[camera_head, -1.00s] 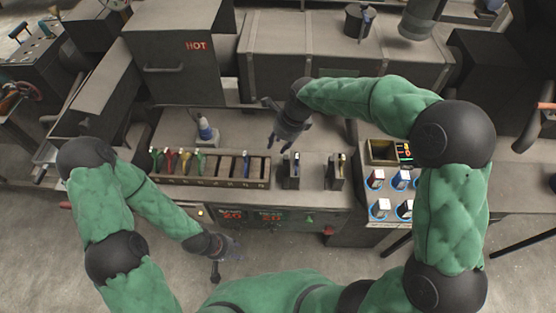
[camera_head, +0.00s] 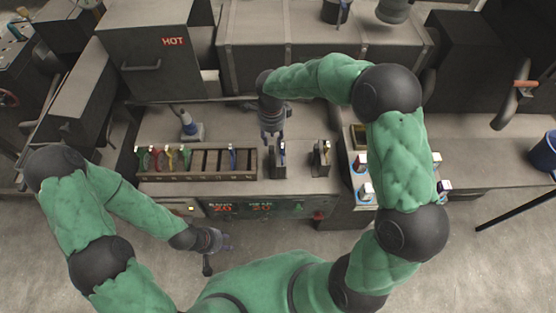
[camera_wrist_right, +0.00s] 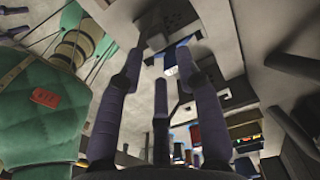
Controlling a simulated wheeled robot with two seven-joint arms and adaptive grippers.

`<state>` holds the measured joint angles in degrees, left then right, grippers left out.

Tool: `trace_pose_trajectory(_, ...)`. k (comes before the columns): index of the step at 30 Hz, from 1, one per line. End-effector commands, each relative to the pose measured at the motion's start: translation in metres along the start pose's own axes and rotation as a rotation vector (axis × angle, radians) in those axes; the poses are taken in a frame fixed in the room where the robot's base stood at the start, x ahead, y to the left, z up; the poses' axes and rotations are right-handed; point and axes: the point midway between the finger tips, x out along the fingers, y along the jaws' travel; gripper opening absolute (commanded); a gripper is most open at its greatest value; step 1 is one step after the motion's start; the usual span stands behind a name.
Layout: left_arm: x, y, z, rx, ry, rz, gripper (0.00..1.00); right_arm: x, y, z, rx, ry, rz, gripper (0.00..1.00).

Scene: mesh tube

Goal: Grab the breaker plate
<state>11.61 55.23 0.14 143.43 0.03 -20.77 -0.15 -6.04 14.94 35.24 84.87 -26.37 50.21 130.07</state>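I cannot tell for sure which thing is the breaker plate. Two small dark holders stand on the bench in the head view, a left one (camera_head: 278,168) and a right one (camera_head: 321,166), each with a thin piece upright in it. My right gripper (camera_head: 273,138) points down just above the left holder. In the right wrist view its fingers (camera_wrist_right: 162,72) are spread, with a blue-edged pale piece (camera_wrist_right: 172,68) beyond them; contact is not clear. My left gripper (camera_head: 220,243) hangs low in front of the bench, apart from everything; its fingers are too small to read.
A slotted rack (camera_head: 196,177) with several coloured pieces stands left of the holders. A blue-grey tool (camera_head: 190,127) stands behind it. Blue-and-white containers (camera_head: 362,164) sit to the right, partly behind my right arm. A machine marked HOT (camera_head: 150,50) stands at the back.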

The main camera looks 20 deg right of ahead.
Motion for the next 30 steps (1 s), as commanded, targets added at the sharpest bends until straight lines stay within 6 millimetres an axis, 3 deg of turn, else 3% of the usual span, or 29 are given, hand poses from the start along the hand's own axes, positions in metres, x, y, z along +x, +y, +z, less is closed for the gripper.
trace_pose_trajectory(9,0.002,-0.001,0.0,0.0,0.0,0.0,0.4,0.042,0.001,0.002,0.0,0.001,0.003,0.35)
trace_pose_trajectory(16,0.002,-0.001,0.0,0.0,0.0,0.0,0.4,0.043,0.001,0.002,0.0,0.0,0.001,0.35)
trace_pose_trajectory(20,0.002,-0.001,0.0,0.0,0.0,0.0,0.4,0.043,0.001,0.002,0.0,0.0,0.001,0.01)
trace_pose_trajectory(30,0.002,-0.001,0.0,0.0,0.0,0.0,0.4,0.041,-0.001,0.002,0.001,-0.001,-0.003,0.0)
